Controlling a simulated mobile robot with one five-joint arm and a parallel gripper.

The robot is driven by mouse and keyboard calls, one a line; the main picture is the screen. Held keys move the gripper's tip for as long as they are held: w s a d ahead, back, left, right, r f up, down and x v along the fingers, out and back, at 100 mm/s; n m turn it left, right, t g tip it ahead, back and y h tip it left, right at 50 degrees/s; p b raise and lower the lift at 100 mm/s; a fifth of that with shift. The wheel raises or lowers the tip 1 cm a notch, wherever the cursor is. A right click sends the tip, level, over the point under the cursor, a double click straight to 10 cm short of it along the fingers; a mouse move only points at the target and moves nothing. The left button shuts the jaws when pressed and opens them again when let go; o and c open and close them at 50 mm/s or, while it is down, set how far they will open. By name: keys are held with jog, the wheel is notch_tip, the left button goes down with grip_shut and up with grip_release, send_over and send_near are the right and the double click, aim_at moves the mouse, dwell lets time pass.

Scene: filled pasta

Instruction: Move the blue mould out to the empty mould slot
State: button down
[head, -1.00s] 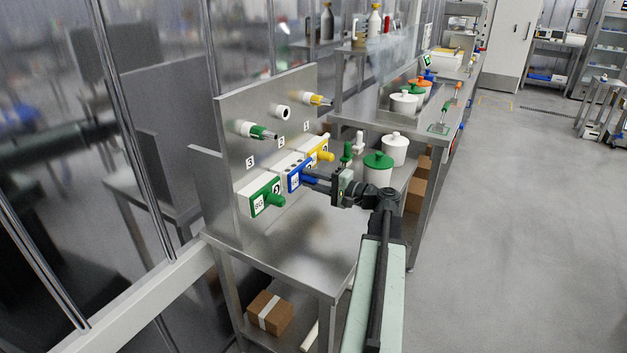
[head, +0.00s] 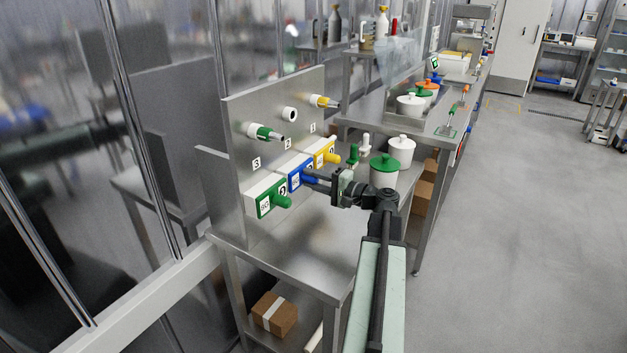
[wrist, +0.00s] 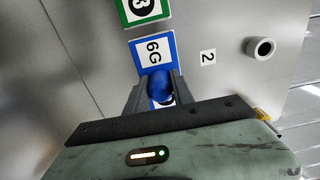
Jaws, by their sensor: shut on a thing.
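The blue mould (head: 295,179), marked 6G, sits in the middle of a row on the steel panel (head: 236,130), between a green mould (head: 265,203) and a yellow mould (head: 325,156). My gripper (head: 313,178) is shut on the mould's blue knob. In the wrist view the blue mould's plate (wrist: 153,50) shows with its round knob between the fingers of my gripper (wrist: 155,88). Whether the mould is seated or partly out is hard to tell. An empty mould slot is not clearly visible.
Above the moulds, a bare white ring (head: 289,114) sits by label 2, between green-tipped (head: 264,132) and yellow-tipped (head: 323,101) tools. The steel table top (head: 300,252) below is clear. A green-lidded pot (head: 384,172) and small bottles stand behind my gripper.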

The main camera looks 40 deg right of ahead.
jog(key=shift+w+r, duration=0.1)
dwell(0.6)
jog(key=c, duration=1)
grip_release()
jog(key=shift+o, duration=0.3)
jog(key=shift+o, duration=0.9)
jog(key=shift+v, duration=3.55)
